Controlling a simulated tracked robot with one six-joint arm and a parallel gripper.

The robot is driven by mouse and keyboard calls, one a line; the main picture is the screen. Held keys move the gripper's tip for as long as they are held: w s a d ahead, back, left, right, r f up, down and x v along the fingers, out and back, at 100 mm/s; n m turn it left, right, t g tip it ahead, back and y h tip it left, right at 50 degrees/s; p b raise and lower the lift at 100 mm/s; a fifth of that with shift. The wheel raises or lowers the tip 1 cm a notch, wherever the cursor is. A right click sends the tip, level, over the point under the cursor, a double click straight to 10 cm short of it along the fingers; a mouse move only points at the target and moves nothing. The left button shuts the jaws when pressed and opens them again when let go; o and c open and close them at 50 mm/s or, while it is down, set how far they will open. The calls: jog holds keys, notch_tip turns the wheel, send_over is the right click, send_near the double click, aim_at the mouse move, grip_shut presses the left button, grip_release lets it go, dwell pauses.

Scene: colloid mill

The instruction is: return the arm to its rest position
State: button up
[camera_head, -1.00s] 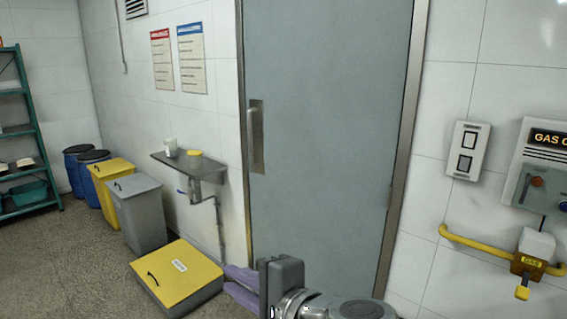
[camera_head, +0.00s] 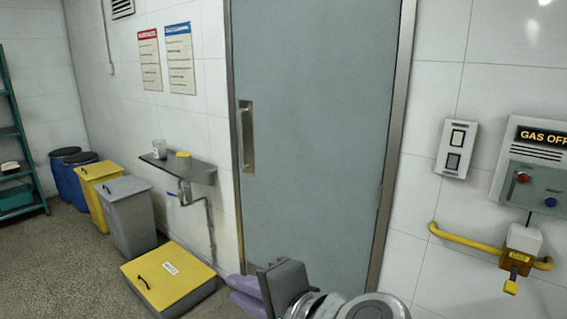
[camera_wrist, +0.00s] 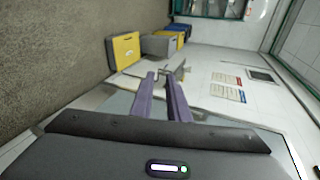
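My gripper (camera_head: 232,290) shows at the bottom of the head view, its purple fingers pointing left, low in front of the grey door (camera_head: 318,130). In the wrist view my gripper (camera_wrist: 160,78) has its two purple fingers apart with a gap between them. Nothing is held between them. My grey wrist parts show at the bottom edge of the head view. The rest of my arm is out of view or cut off there.
A yellow-lidded box (camera_head: 168,277) lies on the floor left of my gripper. A wall shelf (camera_head: 200,174) with a cup is behind it. Grey (camera_head: 128,215) and yellow bins (camera_head: 97,175) line the wall. A yellow pipe (camera_head: 465,240) and gas panel (camera_head: 535,175) are right.

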jog(key=s+d+f+n+g+h, duration=0.3)
jog(key=s+d+f+n, duration=0.2)
jog(key=f+n, duration=0.3)
jog(key=s+d+f+n+h, duration=0.1)
jog(key=d+h, duration=0.2)
jog(key=d, duration=0.5)
jog(key=s+d+f+n+g+h, duration=0.1)
jog(key=d+f+h, duration=0.1)
jog(key=d, duration=0.7)
jog(key=shift+s+d+h, duration=0.25)
jog(key=shift+d+h, duration=0.05)
jog(key=shift+h, duration=0.4)
jog(key=shift+d, duration=0.1)
